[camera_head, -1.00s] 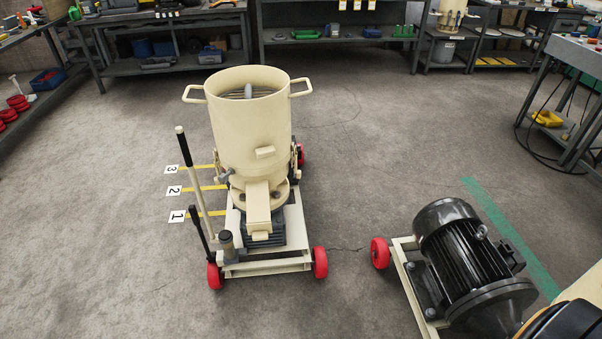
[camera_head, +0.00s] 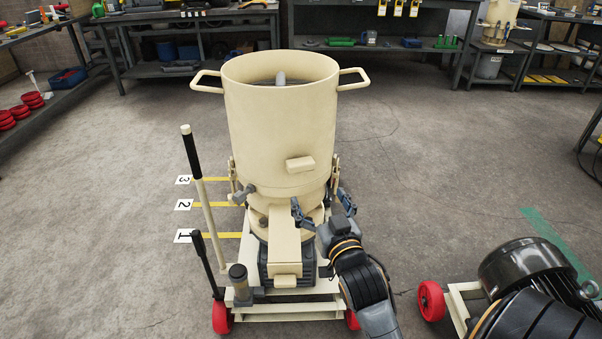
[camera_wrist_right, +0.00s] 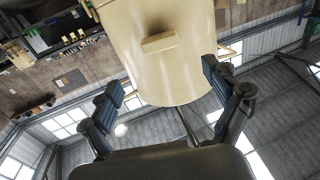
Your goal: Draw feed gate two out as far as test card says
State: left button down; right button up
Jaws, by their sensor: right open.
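The cream pellet mill (camera_head: 280,135) stands upright on a wheeled frame, with a round hopper and two side handles. On its left, white floor cards 1 (camera_head: 184,236), 2 (camera_head: 183,205) and 3 (camera_head: 184,180) sit at the ends of yellow strips running towards the mill. I cannot make out which part is feed gate two, nor read any test card. My right gripper (camera_head: 322,207) is open and empty, in front of the mill's lower right side. The right wrist view shows its spread fingers (camera_wrist_right: 161,82) below the hopper's small block handle (camera_wrist_right: 159,43). My left gripper is out of view.
A tall lever (camera_head: 196,190) and a shorter black one (camera_head: 206,262) rise at the frame's left. A dark motor (camera_head: 528,265) on a red-wheeled cart stands to the right. Benches line the back. Floor left of the cards is clear.

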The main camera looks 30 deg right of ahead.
aim_at(303, 169)
jog(key=x, duration=1.2)
jog(key=shift+w+b, duration=0.15)
jog(key=shift+b, duration=0.15)
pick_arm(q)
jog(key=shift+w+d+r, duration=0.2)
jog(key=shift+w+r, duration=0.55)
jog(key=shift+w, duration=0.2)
pick_arm(e)
jog(key=shift+w+d, duration=0.1)
jog(key=shift+w, duration=0.3)
